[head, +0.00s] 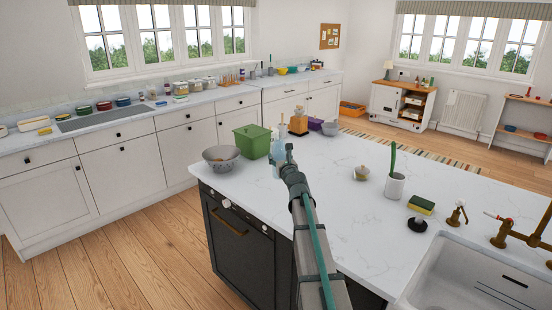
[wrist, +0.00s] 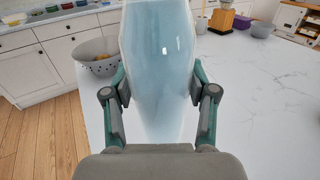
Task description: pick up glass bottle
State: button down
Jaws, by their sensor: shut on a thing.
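The glass bottle (wrist: 158,50) is pale blue and translucent. In the wrist view it fills the middle and stands between the two fingers of my gripper (wrist: 160,88), which is shut on it. Its top is cut off by the frame there. In the head view the bottle (head: 279,151) shows above the end of my arm, beside the green container, and my gripper (head: 284,163) partly hides its lower part. I cannot tell whether its base touches the island countertop (head: 340,205).
A grey colander (head: 221,158) and a green container (head: 252,141) stand left of the bottle. A wooden-and-yellow device (head: 299,121), a purple container (head: 315,124) and a grey bowl (head: 330,128) are behind it.

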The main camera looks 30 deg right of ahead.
aim_at(284, 156)
jog(key=shift+s+d+r, duration=0.1)
jog(key=shift+s+r, duration=0.2)
jog(key=shift+s, duration=0.35)
jog(key=shift+s+d+r, duration=0.1)
jog(key=shift+s+r, duration=0.2)
jog(key=shift+s, duration=0.4)
jog(key=shift+s+r, duration=0.3)
jog(key=shift+s, duration=0.35)
